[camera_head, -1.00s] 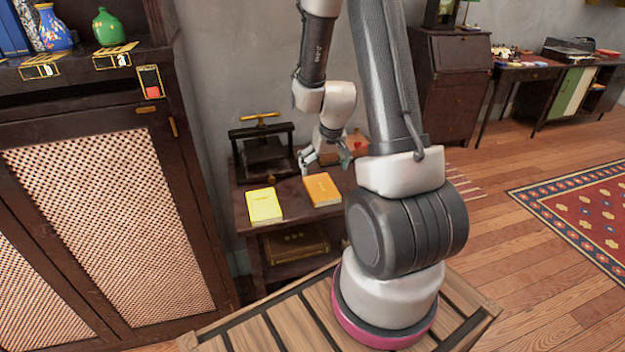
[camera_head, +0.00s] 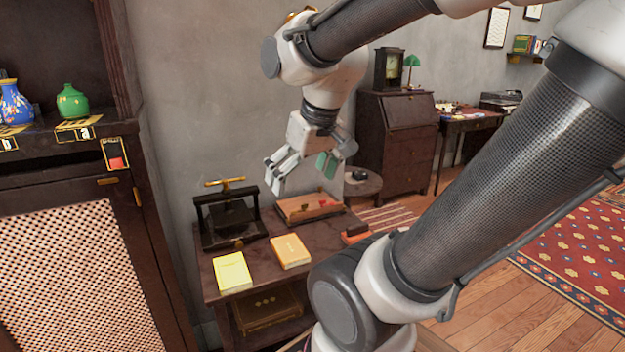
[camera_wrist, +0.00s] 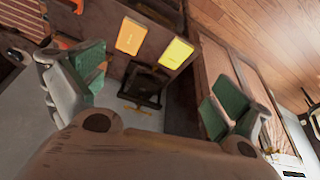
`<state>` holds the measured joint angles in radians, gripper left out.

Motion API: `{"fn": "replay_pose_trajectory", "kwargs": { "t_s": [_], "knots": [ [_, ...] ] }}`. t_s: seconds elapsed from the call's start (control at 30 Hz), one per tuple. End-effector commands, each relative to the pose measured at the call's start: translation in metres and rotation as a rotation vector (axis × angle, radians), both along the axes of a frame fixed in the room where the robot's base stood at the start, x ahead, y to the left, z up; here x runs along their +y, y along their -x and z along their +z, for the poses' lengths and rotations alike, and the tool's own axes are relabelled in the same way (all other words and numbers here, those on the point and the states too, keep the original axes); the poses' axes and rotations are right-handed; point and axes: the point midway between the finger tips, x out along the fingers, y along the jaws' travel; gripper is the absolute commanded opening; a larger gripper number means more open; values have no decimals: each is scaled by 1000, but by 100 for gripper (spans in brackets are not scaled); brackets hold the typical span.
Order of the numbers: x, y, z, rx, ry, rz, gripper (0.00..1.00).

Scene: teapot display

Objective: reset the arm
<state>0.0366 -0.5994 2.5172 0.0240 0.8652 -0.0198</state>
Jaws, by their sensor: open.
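My gripper (camera_head: 303,170) is open and empty in the head view. It hangs in the air above the small dark table (camera_head: 215,270), in front of the grey wall. In the wrist view my gripper (camera_wrist: 150,90) shows its two green-padded fingers wide apart, with nothing between them in grasp. Beyond the fingers lie an orange book (camera_wrist: 131,36), a yellow book (camera_wrist: 176,53) and a dark press (camera_wrist: 143,87). My arm's links cross the right half of the head view.
On the table are a yellow book (camera_head: 232,272), an orange book (camera_head: 290,251), a black press (camera_head: 229,217) and a wooden box (camera_head: 308,207). A cabinet (camera_head: 70,250) with a green vase (camera_head: 72,101) and a blue vase (camera_head: 15,103) stands left. A desk (camera_head: 397,145) stands behind.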

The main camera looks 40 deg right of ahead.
Motion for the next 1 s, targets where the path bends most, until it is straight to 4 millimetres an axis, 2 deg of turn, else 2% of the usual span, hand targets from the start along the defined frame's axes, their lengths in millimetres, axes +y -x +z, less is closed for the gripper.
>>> {"fn": "replay_pose_trajectory", "kwargs": {
  "t_s": [0.1,0.23,1.0],
  "knots": [
    [4,27,9,-14,8,18,100],
    [5,40,11,-16,13,23,100],
    [5,41,12,-15,14,24,100]
  ]
}}
